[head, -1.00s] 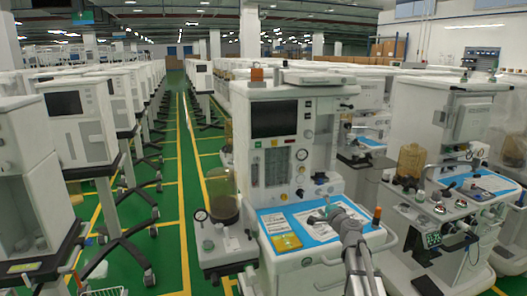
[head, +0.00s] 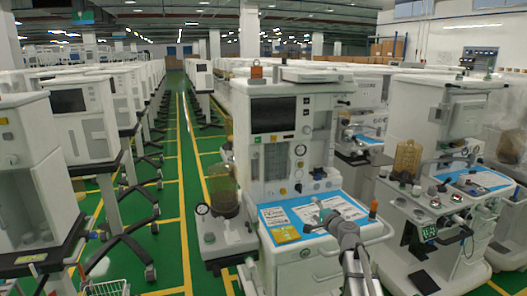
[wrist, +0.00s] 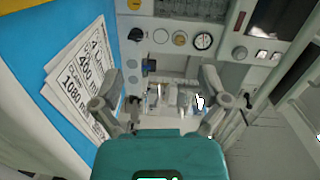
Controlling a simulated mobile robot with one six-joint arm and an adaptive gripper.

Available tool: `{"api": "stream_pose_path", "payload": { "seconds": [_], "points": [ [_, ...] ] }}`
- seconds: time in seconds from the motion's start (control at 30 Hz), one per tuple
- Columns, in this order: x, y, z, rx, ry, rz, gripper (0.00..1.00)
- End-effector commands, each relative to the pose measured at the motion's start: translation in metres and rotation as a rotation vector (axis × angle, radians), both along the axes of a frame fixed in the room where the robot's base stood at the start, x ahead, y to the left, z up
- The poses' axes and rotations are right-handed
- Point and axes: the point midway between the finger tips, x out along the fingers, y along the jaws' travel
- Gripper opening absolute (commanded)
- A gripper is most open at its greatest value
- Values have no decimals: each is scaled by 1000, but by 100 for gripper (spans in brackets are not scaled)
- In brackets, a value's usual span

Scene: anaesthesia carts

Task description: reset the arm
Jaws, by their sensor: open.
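My gripper (head: 322,213) is above the blue work surface (head: 353,209) of the middle anaesthesia cart (head: 270,160) in the head view. In the wrist view my gripper (wrist: 160,98) has its two fingers spread wide apart, with nothing between them. The cart's front panel with dials and knobs (wrist: 203,41) lies ahead of the fingers. Printed sheets (wrist: 80,75) lie on the blue surface at the left of the wrist view. My arm reaches up from the bottom of the head view.
A yellow packet (head: 285,234) and an orange-topped item (head: 373,208) are on the cart's top. Another cart (head: 440,190) stands close on the right. A row of carts (head: 90,125) lines the left. A green floor aisle (head: 172,190) runs between them.

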Motion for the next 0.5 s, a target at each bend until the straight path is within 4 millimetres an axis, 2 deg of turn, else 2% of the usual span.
{"api": "stream_pose_path", "payload": {
  "seconds": [0.27,0.37,0.5],
  "points": [
    [-31,31,-34,-157,46,130,94],
    [-49,46,-54,-245,79,201,94],
    [-83,66,-92,-400,150,324,94]
  ]
}}
